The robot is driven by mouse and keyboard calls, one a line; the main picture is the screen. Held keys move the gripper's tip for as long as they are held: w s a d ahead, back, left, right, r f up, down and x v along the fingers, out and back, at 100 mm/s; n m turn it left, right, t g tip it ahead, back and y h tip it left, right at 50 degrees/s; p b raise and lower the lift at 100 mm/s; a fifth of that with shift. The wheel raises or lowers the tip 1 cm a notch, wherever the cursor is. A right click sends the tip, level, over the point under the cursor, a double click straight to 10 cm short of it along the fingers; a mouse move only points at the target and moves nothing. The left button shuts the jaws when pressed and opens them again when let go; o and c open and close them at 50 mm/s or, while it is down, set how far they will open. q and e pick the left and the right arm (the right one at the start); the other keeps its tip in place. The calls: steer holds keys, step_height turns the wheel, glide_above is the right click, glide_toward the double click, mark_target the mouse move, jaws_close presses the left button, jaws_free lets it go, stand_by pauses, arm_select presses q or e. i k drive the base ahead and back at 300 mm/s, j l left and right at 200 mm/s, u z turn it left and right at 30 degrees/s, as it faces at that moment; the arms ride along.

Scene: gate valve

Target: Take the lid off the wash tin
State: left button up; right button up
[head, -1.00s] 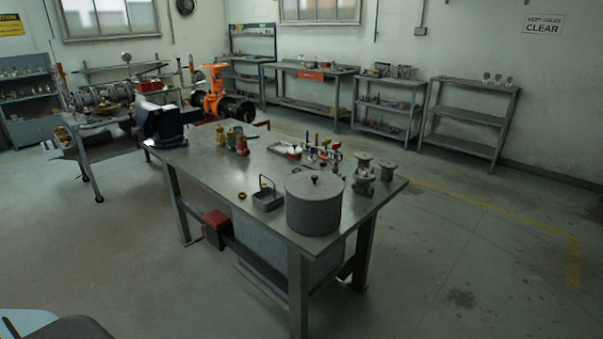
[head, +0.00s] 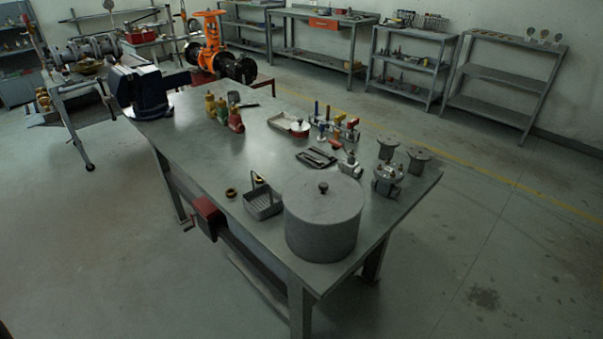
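The wash tin (head: 322,232) is a large grey round tin near the front corner of the metal workbench. Its lid (head: 305,197) is on top, flat and grey, with a small dark knob (head: 323,187) at the middle. Neither of my grippers shows in the head view.
A small wire basket (head: 263,204) and a brass ring (head: 231,193) sit just left of the tin on the workbench (head: 200,165). Floor in front is clear.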

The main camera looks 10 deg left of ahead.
mark_target(323, 198)
steer(key=i+j, duration=0.25)
steer(key=j, duration=0.2)
steer(key=i+j, duration=0.25)
steer(key=j, duration=0.15)
steer(key=i+j, duration=0.25)
steer(key=j, duration=0.2)
